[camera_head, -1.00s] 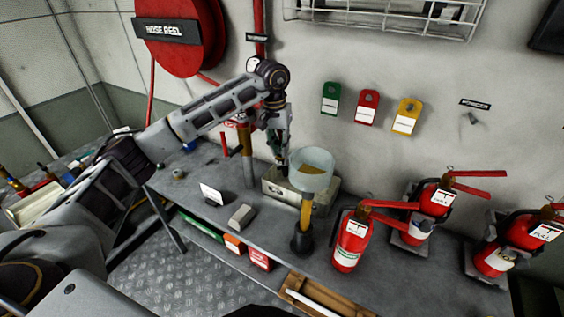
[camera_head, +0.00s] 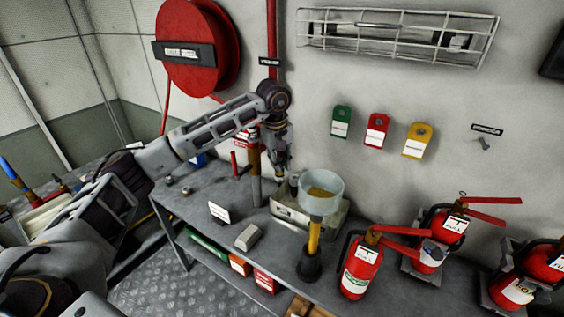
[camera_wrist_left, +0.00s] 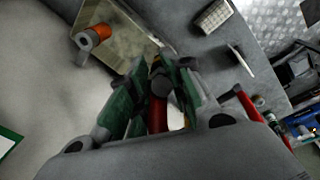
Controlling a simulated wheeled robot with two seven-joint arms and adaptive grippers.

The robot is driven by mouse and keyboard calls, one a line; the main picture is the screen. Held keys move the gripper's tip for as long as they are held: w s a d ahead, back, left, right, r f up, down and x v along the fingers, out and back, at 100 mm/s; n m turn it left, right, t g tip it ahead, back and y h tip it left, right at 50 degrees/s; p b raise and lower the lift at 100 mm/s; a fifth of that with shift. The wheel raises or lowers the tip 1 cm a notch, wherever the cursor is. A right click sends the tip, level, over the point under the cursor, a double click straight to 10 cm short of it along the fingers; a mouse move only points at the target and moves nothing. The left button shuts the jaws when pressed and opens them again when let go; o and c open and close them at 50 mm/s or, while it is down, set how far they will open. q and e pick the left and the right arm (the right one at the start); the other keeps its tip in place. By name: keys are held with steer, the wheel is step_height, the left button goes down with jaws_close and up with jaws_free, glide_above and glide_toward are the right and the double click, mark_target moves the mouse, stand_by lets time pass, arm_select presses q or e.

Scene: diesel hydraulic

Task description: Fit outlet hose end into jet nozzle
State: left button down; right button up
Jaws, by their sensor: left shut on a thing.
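My left gripper (camera_head: 279,170) points down over the bench, just behind and left of a grey metal box (camera_head: 338,220). In the left wrist view its green-sided fingers (camera_wrist_left: 157,95) are closed around a narrow red piece (camera_wrist_left: 157,114) with a dark, yellowish top. This may be the hose end, but most of it is hidden. My right gripper is not in view.
A clear cup (camera_head: 321,186) on a yellow stem with a black base stands before the box. Red extinguishers (camera_head: 360,270) stand to the right.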

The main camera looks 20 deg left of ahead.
arm_select(q)
steer(key=n, duration=0.6)
steer(key=shift+s+a+f+y, duration=0.1)
steer(key=shift+s+a+y, duration=0.15)
steer(key=shift+a+y, duration=0.15)
steer(key=n, duration=0.4)
steer(key=shift+s+a+n+y, duration=0.1)
steer(key=shift+s+n+y, duration=0.05)
steer(key=shift+n+y, duration=0.25)
steer(key=shift+n, duration=0.3)
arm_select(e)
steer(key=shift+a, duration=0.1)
arm_select(q)
steer(key=shift+n, duration=0.5)
